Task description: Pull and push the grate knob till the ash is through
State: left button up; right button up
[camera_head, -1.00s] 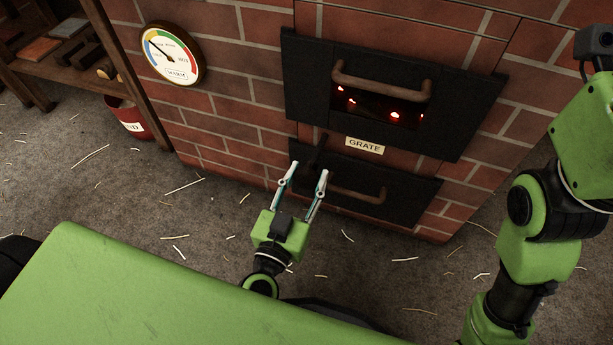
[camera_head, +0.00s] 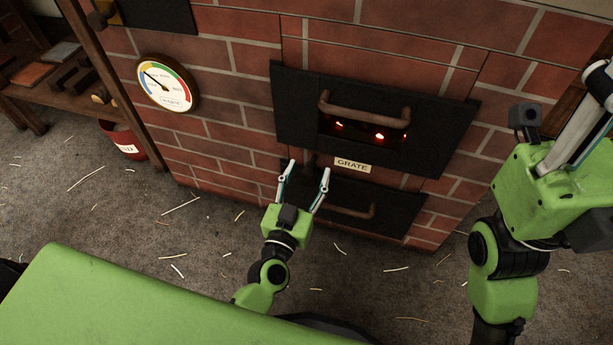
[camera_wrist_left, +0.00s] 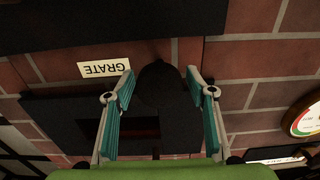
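The dark grate knob (camera_head: 311,159) sticks out of the brick stove just left of the cream GRATE label (camera_head: 351,165). In the left wrist view the dark knob (camera_wrist_left: 158,85) stands between the two fingers, with gaps on both sides. My left gripper (camera_head: 308,169) is open around it, and also shows open in the left wrist view (camera_wrist_left: 160,74). Red embers (camera_head: 379,136) glow in the opening of the upper black door (camera_head: 300,105). The lower black door (camera_head: 396,205) has a curved handle. Ash is not clearly visible. My right gripper (camera_head: 590,110) is partly cut off at the right edge.
A round gauge (camera_head: 166,83) hangs on the brick wall at left; its needle points to the upper left. A red bucket (camera_head: 124,139) stands beside a wooden shelf (camera_head: 85,105). The straw-strewn floor (camera_head: 120,205) before the stove is mostly clear.

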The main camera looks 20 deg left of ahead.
pick_arm(q)
jog(key=shift+f, duration=0.1)
jog(key=s, duration=1.2)
jog(key=shift+a, duration=0.15)
jog(key=shift+s, duration=0.1)
